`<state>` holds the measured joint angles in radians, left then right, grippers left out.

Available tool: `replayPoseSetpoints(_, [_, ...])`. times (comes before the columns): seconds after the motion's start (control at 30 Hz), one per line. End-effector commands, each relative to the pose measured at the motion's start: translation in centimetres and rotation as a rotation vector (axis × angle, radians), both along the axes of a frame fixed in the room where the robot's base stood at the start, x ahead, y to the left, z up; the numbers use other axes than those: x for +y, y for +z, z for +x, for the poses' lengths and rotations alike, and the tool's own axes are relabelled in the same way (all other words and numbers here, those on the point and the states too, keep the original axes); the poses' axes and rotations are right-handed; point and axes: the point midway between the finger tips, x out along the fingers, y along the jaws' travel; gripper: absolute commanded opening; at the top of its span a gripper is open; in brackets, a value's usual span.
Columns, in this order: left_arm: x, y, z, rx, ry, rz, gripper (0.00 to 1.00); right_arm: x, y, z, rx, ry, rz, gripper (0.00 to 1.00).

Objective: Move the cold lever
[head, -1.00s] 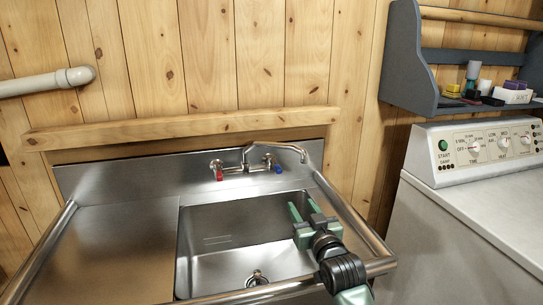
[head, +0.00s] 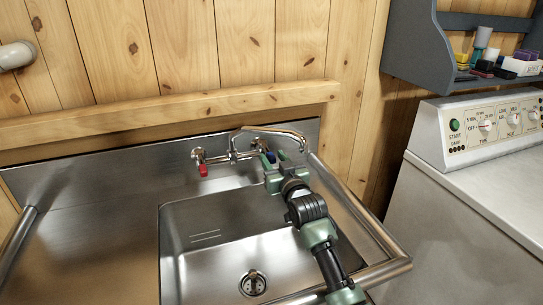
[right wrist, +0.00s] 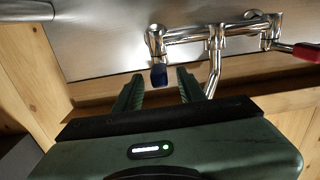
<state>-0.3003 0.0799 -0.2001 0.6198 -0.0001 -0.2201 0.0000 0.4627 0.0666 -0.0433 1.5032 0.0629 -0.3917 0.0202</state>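The cold lever (head: 271,157) is the blue-tipped handle at the right end of the chrome wall faucet (head: 233,155). In the right wrist view the blue lever (right wrist: 158,76) hangs from the faucet body, in line with the gap between the fingers. My right gripper (head: 273,162) is at the lever, its fingers pointing to the wall. In the wrist view the right gripper (right wrist: 158,88) is open, with a finger on each side of the lever's line. I cannot tell whether either finger touches it. My left gripper is not in view.
The red lever (head: 203,170) is at the faucet's left end. The spout (head: 280,134) curves above my right gripper. The steel sink basin (head: 215,235) below is empty. A white appliance (head: 475,175) stands at the right, under a grey shelf (head: 425,50).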

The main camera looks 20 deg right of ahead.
Motion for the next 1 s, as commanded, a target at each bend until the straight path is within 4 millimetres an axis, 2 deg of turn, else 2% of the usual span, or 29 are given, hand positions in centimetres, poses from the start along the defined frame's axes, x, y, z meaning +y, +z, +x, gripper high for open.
replayPoseSetpoints(0.17, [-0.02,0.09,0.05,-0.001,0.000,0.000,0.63,0.08,-0.01,1.26,0.001,0.000,0.000,0.40])
replayPoseSetpoints(0.43, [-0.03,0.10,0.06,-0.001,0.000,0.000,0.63,0.09,0.01,1.40,0.000,0.000,0.001,0.40])
replayPoseSetpoints(0.47, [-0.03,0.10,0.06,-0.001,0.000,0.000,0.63,0.09,0.00,1.39,0.000,0.000,0.001,0.34])
replayPoseSetpoints(0.5, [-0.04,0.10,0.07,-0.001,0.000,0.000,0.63,0.09,0.00,1.39,0.000,0.000,0.001,0.23])
replayPoseSetpoints(0.6, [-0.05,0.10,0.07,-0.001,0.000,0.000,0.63,0.08,-0.01,1.38,0.000,0.000,0.001,0.00])
replayPoseSetpoints(1.0, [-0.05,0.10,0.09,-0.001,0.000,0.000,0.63,0.07,-0.04,1.37,0.001,0.000,0.001,0.00])
